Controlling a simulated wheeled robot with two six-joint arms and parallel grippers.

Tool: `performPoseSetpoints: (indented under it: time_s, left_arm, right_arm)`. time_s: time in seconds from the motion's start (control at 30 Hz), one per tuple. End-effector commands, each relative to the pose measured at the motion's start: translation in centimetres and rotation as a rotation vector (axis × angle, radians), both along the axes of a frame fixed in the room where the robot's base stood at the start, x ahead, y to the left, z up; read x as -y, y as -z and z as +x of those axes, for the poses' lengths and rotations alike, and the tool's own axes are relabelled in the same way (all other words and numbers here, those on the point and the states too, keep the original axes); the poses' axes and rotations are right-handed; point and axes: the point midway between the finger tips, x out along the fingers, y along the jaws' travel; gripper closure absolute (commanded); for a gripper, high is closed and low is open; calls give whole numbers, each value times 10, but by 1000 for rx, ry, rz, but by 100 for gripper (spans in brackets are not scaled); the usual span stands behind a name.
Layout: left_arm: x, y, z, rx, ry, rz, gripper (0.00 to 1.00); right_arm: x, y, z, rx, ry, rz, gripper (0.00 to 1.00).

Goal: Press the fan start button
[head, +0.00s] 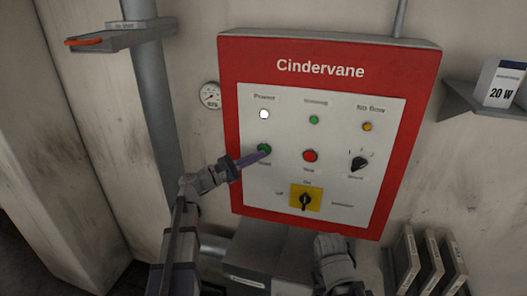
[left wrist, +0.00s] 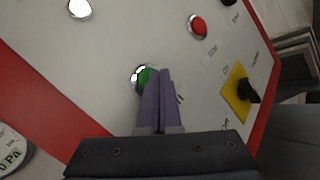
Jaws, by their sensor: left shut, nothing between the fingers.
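The red control cabinet (head: 320,215) labelled Cindervane hangs on the wall with a pale panel. The green start button (head: 264,149) sits at the panel's left, under a lit white lamp (head: 264,114). My left gripper (head: 266,153) is shut and empty, its purple fingertips at the green button. In the left wrist view the fingers (left wrist: 158,75) partly cover the green button (left wrist: 143,76); I cannot tell whether they touch it. A red button (head: 310,156) is to its right.
A black knob (head: 358,164) and a yellow-plated rotary switch (head: 305,198) are on the panel. A gauge (head: 210,96) is left of the cabinet. A shelf (head: 470,105) with a box (head: 502,82) juts out at right, above several binders (head: 430,262).

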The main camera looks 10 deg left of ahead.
Motion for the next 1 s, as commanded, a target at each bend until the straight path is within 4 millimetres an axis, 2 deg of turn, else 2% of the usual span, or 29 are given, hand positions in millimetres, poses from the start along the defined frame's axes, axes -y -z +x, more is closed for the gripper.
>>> performPoseSetpoints:
  time_s: [1.0]
  left_arm:
    - [0,0,9,0,0,0,100]
  right_arm:
    - [0,0,0,0,0,0,100]
